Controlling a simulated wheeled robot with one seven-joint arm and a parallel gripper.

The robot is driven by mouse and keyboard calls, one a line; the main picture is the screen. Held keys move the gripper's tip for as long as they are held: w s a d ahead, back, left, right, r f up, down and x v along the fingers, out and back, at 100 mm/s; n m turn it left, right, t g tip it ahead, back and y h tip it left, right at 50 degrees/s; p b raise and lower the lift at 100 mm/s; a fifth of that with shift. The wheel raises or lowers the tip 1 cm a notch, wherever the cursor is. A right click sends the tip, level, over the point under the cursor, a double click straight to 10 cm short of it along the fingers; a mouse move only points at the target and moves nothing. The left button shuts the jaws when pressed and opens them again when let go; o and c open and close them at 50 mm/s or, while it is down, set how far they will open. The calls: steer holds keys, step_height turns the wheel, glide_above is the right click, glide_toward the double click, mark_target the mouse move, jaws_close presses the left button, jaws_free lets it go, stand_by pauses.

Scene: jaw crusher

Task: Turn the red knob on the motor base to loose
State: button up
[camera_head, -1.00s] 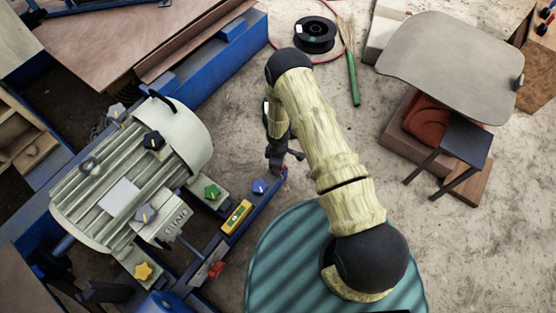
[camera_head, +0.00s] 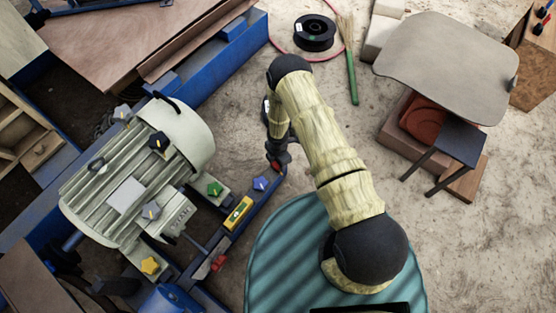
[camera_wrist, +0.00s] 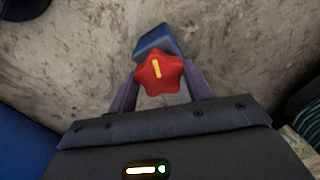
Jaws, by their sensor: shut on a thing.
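The red star-shaped knob (camera_wrist: 158,74) with a yellow bar mark sits between the two fingers of my gripper (camera_wrist: 160,88) in the wrist view. The fingers are shut on it from both sides. The yellow mark points nearly straight up in that view. In the head view my gripper (camera_head: 277,168) is at the far end of the blue motor base rail (camera_head: 240,215), where a bit of red shows under it. Most of the knob is hidden there by my gripper. The grey-green motor (camera_head: 140,175) stands left of the rail.
A yellow level (camera_head: 238,213) and a red part (camera_head: 218,263) are on the rail. Floor behind my arm is clear up to a black spool (camera_head: 314,33).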

stand_by(0.3)
steer(key=o, duration=1)
steer(key=shift+r, duration=0.1)
step_height(320, 180, up, 17)
steer(key=p, duration=0.7)
steer(key=shift+r, duration=0.1)
